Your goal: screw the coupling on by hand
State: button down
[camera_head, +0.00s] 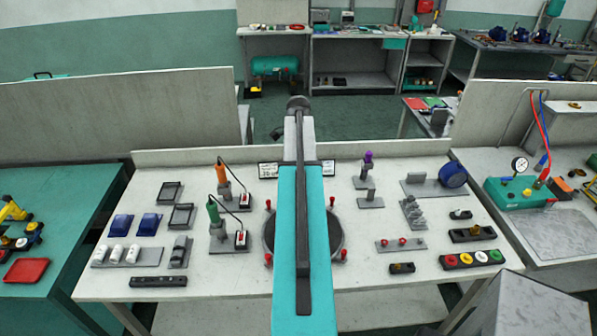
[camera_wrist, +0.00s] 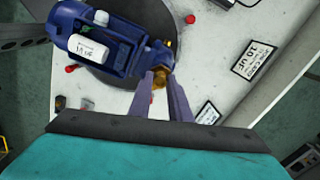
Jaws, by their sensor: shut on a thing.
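A dark blue pump (camera_wrist: 125,38) lies on a round dark turntable (camera_wrist: 100,75) in the wrist view, with a white cylinder marked in uF in its open top. A brass-coloured coupling (camera_wrist: 158,80) sits at the pump's end, between the fingertips of my gripper (camera_wrist: 160,84). The gripper is shut on the coupling, and the fingers partly hide it. I cannot tell how far it is seated on the pump. In the head view my teal arm covers the pump and gripper, and only the sides of the turntable (camera_head: 337,235) show.
Red-topped posts (camera_head: 344,255) stand around the turntable. Green and orange screwdrivers (camera_head: 213,210) stand at left, near blue covers (camera_head: 148,223) and white cylinders (camera_head: 116,252). Small fixtures and a tray of coloured rings (camera_head: 471,260) lie at right. Label cards (camera_wrist: 254,60) lie beside the turntable.

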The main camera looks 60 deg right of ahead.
jog(key=shift+m, duration=1.4)
jog(key=shift+m, duration=1.7)
jog(key=shift+m, duration=1.8)
jog(key=shift+m, duration=1.7)
